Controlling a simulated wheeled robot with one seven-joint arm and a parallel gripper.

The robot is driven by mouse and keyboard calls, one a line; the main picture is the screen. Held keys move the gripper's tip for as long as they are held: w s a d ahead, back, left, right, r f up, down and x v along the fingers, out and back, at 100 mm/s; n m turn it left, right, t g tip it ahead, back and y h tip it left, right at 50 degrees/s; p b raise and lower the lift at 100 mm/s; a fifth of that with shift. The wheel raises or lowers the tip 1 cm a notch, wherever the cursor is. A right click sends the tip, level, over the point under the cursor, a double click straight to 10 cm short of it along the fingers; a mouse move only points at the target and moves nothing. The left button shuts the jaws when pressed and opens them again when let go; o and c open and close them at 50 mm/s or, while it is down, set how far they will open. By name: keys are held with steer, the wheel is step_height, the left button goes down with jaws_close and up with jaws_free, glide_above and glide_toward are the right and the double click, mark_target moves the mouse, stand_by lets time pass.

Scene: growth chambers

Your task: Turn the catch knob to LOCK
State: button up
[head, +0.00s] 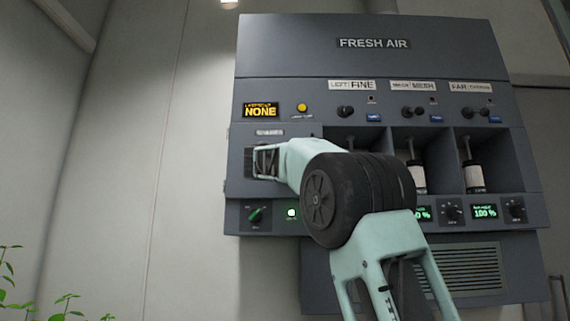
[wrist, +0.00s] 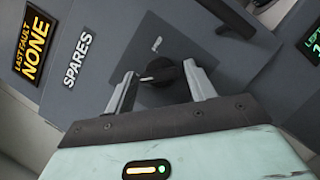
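The catch knob (wrist: 166,74) is black with a pale pointer line and sits on a dark square plate on the SPARES panel. Its pointer lies roughly crosswise between my fingers in the wrist view. My gripper (wrist: 160,82) is open, with one finger on each side of the knob. A gap shows at the left finger; the right finger is close to the knob, and I cannot tell whether it touches. In the head view, my gripper (head: 266,162) is at the panel's left side and hides the knob. A small light mark above the knob is too small to read.
The SPARES label (wrist: 77,60) and the NONE fault display (head: 261,110) are close by. Bays with bottles (head: 474,178) are to the right, partly behind my arm. Free room lies left of the cabinet.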

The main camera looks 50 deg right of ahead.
steer(key=shift+o, duration=0.3)
steer(key=b+v, duration=0.7)
steer(key=v, duration=1)
steer(key=shift+a, duration=0.25)
steer(key=w+a+f+n+t+y+p, duration=0.1)
steer(key=w+a+f+y+p, duration=0.1)
steer(key=w+a+f+y, duration=0.45)
steer(key=w+a+f+n+t+y+p, duration=0.15)
steer(key=a+f, duration=0.25)
steer(key=f, duration=0.6)
steer(key=s+a+f+g+y+p, duration=0.1)
steer(key=s+a+f+y, duration=0.15)
steer(key=a+f, duration=0.35)
steer(key=s+a+f+g+y+p, duration=0.15)
steer(key=a+f+y, duration=0.3)
steer(key=f, duration=0.45)
steer(key=s+a+f+m+g+y+p, duration=0.2)
steer(key=s+a+f+m+g+y, duration=0.15)
steer(key=s+a+f, duration=0.7)
steer(key=s+a+f+m+g+p, duration=0.1)
steer(key=s+f+m+g, duration=0.1)
steer(key=s+f, duration=0.3)
steer(key=s+a+f+m+g+y+p, duration=0.1)
steer(key=s+f+m+g, duration=0.2)
steer(key=s, duration=0.9)
step_height(320, 180, down, 3)
steer(key=shift+s+r+p, duration=0.25)
steer(key=shift+s+p, duration=0.1)
